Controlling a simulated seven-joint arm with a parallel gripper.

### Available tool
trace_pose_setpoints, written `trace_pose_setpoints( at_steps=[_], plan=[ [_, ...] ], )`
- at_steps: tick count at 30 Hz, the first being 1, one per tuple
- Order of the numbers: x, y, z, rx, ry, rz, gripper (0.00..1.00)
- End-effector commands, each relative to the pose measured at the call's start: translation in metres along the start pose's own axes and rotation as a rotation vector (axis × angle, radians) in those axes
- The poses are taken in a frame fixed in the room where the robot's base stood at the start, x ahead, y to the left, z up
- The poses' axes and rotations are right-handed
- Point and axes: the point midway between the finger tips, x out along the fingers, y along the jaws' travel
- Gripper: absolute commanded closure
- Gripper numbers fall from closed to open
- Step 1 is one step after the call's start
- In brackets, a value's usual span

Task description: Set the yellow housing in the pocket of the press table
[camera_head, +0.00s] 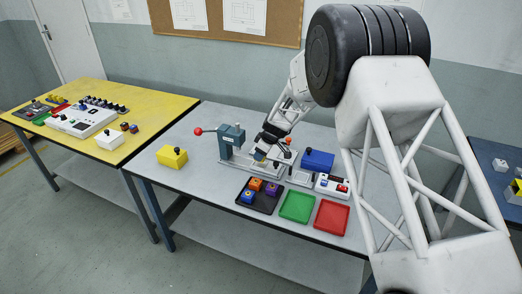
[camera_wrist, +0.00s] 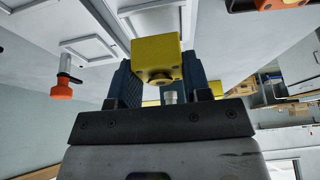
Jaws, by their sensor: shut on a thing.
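My gripper (camera_wrist: 172,88) is shut on the yellow housing (camera_wrist: 157,58), which sits between its blue finger pads in the wrist view. In the head view my gripper (camera_head: 262,152) is low over the workbench, beside the teal press (camera_head: 232,134) with its red ball handle. The housing is small and mostly hidden by my gripper there. Pale plates of a fixture (camera_wrist: 158,20) show beyond the housing in the wrist view. I cannot tell which part is the pocket, or whether the housing touches it.
A blue box (camera_head: 318,160) and a button box (camera_head: 332,185) stand to the right. A black tray (camera_head: 242,202) of coloured blocks, a green tray (camera_head: 297,207) and a red tray (camera_head: 332,217) lie in front.

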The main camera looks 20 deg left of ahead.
Motion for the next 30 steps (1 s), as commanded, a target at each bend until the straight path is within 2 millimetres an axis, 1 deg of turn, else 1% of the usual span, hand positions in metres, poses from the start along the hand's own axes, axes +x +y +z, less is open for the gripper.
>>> trace_pose_setpoints(
  at_steps=[9,30],
  plan=[
    [0.0087,-0.0002,0.0036,-0.001,0.000,0.000,0.82],
    [0.0089,-0.0002,0.0037,0.000,0.000,0.000,0.82]
  ],
)
